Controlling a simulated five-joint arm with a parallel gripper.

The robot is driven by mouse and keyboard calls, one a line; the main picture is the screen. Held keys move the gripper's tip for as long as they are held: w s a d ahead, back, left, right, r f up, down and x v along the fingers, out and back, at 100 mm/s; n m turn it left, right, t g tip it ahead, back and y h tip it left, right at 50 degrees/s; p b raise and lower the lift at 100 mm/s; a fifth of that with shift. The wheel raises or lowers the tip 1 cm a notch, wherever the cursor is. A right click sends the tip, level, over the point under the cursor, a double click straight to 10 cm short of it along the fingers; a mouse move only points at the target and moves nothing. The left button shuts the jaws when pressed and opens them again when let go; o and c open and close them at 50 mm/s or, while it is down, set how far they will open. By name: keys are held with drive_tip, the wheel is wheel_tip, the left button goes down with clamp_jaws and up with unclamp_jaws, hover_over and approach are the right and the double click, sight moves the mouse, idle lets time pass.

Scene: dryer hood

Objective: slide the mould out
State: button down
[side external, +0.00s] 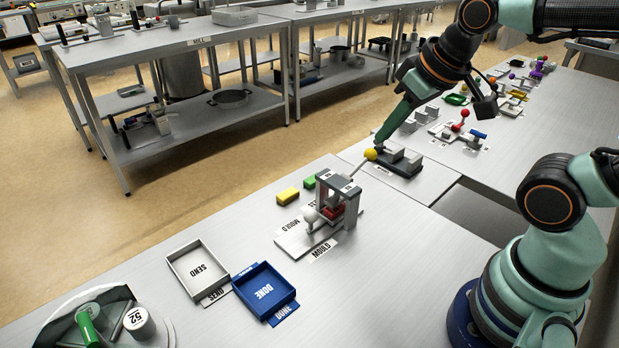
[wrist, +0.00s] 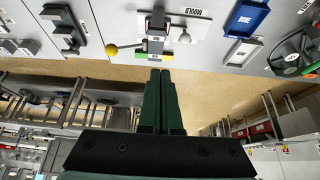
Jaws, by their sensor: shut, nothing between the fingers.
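A grey press frame (side external: 345,190) stands on a light base plate with labels reading MOULD. A red block (side external: 333,212) sits under its top, partly hidden by the frame. A white ball knob (side external: 310,215) sticks out at its left. A lever with a yellow ball (side external: 370,154) rises from the frame to the upper right. In the wrist view the frame (wrist: 157,32) lies beyond my fingertips, with the yellow ball (wrist: 111,49) left and the white knob (wrist: 185,38) right. My gripper (side external: 379,141) is shut and empty, close to the yellow ball in the side view.
A white SEND tray (side external: 170,263) and a blue DONE tray (side external: 236,278) stand left of the press. A yellow block (side external: 287,196) and a green block (side external: 309,182) lie behind it. A dark fixture with grey blocks (side external: 410,165) stands to the right.

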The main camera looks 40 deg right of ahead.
drive_tip(key=c, duration=0.9)
unclamp_jaws()
drive_tip(key=shift+w, duration=0.1)
drive_tip(key=o, duration=0.4)
drive_tip(key=shift+w+a+f+m, duration=0.15)
drive_tip(key=shift+w+m, duration=0.05)
drive_tip(key=shift+m, duration=0.2)
drive_tip(key=m+g, duration=0.3)
drive_tip(key=m, duration=1.2)
approach(312, 211)
drive_tip(key=x, duration=0.9)
drive_tip(key=shift+w+f, duration=0.1)
drive_tip(key=shift+f, duration=0.3)
drive_tip(key=shift+c, duration=0.3)
clamp_jaws()
